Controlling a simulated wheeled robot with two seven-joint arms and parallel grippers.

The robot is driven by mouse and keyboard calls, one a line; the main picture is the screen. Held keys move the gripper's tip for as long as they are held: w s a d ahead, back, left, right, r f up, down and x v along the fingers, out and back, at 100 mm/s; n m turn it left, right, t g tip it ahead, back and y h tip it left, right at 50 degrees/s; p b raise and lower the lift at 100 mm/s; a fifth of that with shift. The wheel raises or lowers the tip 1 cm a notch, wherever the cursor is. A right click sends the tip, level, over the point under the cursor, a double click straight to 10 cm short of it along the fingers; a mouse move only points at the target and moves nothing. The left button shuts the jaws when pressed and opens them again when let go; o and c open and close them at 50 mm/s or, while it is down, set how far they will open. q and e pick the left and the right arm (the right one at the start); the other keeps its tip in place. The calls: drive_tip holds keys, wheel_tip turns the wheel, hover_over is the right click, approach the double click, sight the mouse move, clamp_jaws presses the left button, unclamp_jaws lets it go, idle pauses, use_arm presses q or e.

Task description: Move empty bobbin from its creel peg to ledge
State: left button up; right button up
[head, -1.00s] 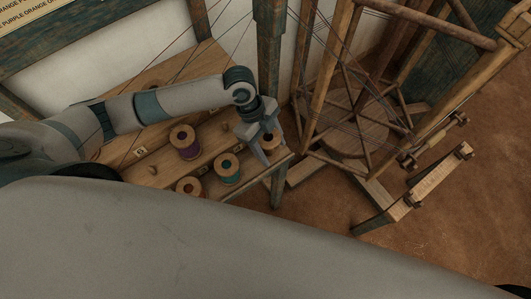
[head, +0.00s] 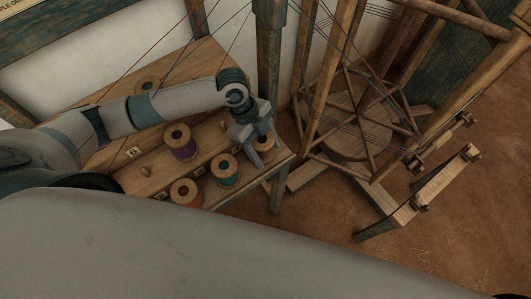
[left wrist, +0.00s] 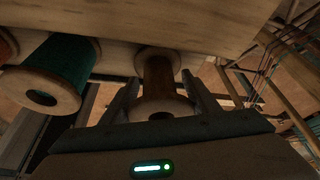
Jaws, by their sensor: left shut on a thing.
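My left gripper (head: 259,152) is at the right end of the wooden creel (head: 158,163). It is shut on a bare brown bobbin (left wrist: 158,77), whose flange and core show between the two fingers in the left wrist view. In the head view this bobbin (head: 266,143) is partly hidden by the fingers. It is close to the creel board, and I cannot tell whether it is still on its peg. I cannot tell which surface is the ledge. My right gripper is not in view.
A teal bobbin (head: 224,169) stands close left of my gripper; it also shows in the left wrist view (left wrist: 55,72). Orange (head: 185,192) and purple (head: 180,142) bobbins stand further left. A wooden post (head: 268,60) and a reel frame (head: 355,125) are to the right.

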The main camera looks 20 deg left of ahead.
use_arm(q)
drive_tip(key=shift+f, duration=0.55)
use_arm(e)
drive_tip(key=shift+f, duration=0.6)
use_arm(q)
drive_tip(key=shift+f, duration=0.1)
drive_tip(key=o, duration=1.1)
drive_tip(key=shift+c, duration=0.2)
drive_tip(key=b+v, duration=0.3)
drive_tip(key=v, duration=0.9)
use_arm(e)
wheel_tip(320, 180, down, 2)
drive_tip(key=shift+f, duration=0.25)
